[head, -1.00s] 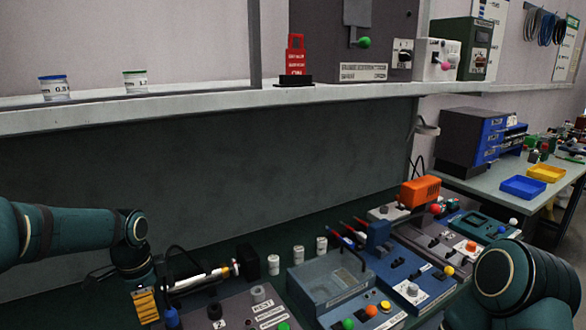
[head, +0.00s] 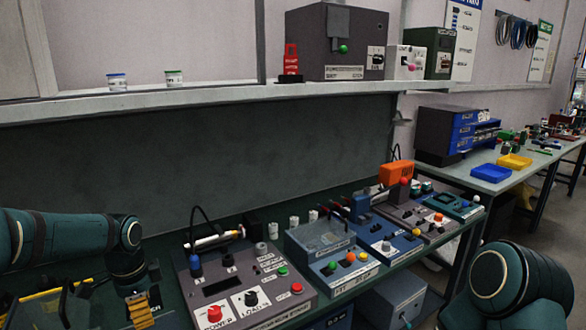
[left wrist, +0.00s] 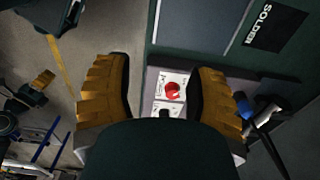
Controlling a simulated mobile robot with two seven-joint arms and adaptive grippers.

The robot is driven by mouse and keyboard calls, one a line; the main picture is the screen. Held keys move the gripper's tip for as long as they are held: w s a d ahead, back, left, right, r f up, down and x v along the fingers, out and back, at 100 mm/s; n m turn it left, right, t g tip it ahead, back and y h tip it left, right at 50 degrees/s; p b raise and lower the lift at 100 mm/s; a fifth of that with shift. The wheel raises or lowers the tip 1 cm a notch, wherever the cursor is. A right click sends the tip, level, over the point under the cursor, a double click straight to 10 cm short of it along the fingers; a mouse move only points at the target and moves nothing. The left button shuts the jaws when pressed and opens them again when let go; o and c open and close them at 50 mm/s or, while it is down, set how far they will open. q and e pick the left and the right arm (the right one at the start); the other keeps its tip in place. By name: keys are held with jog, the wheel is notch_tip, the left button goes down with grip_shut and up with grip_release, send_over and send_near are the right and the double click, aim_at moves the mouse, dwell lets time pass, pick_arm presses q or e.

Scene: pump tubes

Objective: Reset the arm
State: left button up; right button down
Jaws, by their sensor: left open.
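My left arm comes in from the left in the head view. Its left gripper (head: 140,312), with ribbed yellow fingers, hangs low in front of the bench, left of the grey control box (head: 262,312). In the left wrist view the two fingers of this gripper (left wrist: 162,70) stand wide apart with nothing between them. A red knob (left wrist: 172,90) on a white plate shows beyond the gap, apart from the fingers. My right arm (head: 520,290) shows at the lower right; its gripper is out of view.
A white-and-black tool (head: 214,240) lies at the back of the control box. Blue boxes with coloured knobs (head: 330,262) stand to its right. A shelf (head: 200,98) runs above the bench. Open floor (left wrist: 60,65) shows left of the bench edge in the left wrist view.

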pick_arm(q)
jog(key=s+d+f+n+h, duration=0.2)
jog(key=d+f+n+h, duration=0.15)
jog(key=d+f, duration=1)
jog(key=s+d+f+n, duration=0.4)
jog(key=s+f+n, duration=0.1)
jog(key=s, duration=0.3)
jog(key=s+d+f+n+t, duration=0.1)
jog(key=s+d+f+n, duration=0.3)
jog(key=s+f, duration=0.3)
jog(key=shift+s+d+f+n, duration=0.35)
jog(key=shift+d+f+n, duration=0.1)
jog(key=shift+f, duration=0.35)
pick_arm(e)
jog(key=shift+w, duration=0.15)
